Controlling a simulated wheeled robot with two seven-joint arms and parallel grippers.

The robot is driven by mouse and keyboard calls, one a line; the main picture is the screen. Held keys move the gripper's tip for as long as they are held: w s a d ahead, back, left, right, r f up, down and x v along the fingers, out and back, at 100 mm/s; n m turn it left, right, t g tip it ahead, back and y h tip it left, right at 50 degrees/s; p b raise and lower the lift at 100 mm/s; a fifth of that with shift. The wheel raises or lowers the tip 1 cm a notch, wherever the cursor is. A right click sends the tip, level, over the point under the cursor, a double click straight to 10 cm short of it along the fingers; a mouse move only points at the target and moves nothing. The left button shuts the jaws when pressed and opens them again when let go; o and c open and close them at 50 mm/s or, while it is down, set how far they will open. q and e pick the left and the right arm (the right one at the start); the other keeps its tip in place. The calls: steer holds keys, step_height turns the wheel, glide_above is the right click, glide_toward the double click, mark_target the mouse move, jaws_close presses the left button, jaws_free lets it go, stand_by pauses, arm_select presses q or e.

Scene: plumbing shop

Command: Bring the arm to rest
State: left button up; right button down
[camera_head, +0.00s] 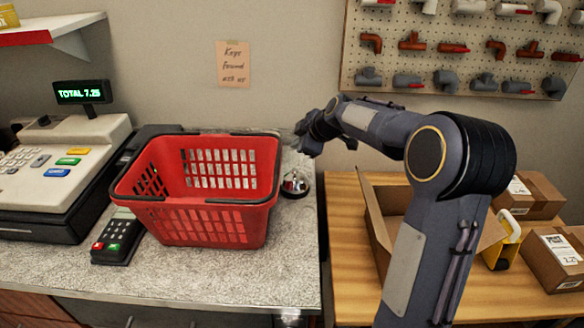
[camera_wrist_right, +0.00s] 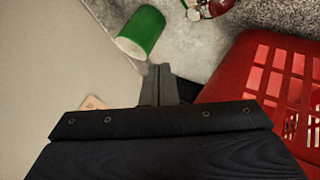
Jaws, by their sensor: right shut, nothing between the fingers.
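My right arm rises from the lower right in the head view and bends over to the left. Its gripper (camera_head: 310,132) is above the back right part of the counter, just right of the red basket (camera_head: 212,222). In the right wrist view the fingers (camera_wrist_right: 160,72) are together with nothing between them. The basket's red wall (camera_wrist_right: 240,85) is to the right of the fingers there. A green cup-like thing with a pale end (camera_wrist_right: 143,32) lies near the fingertips, apart from them. My left gripper does not show.
A cash register (camera_head: 60,165) and a card terminal (camera_head: 118,236) stand left of the basket. A call bell (camera_head: 294,184) is right of it. On the wooden table are an open carton (camera_head: 376,236) and closed boxes (camera_head: 558,262). A pegboard (camera_head: 400,55) holds pipe fittings.

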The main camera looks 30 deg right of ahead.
steer(key=s+a+r+m+g+y, duration=0.1)
steer(key=s+a+r+m, duration=0.3)
steer(key=s, duration=0.6)
steer(key=s+a+f+m+g+y, duration=0.1)
steer(key=s+a+m, duration=0.2)
steer(key=s+a, duration=0.5)
steer(key=s+a+f+m, duration=0.2)
steer(key=s+f, duration=0.1)
steer(key=s, duration=0.6)
steer(key=s+a+f+m+g, duration=0.1)
steer(key=s+a+f+m, duration=0.2)
steer(key=s, duration=0.6)
steer(key=shift+s+f+m, duration=0.25)
steer(key=shift+f+m, duration=0.05)
steer(key=shift+f, duration=0.35)
steer(key=shift+a, duration=0.1)
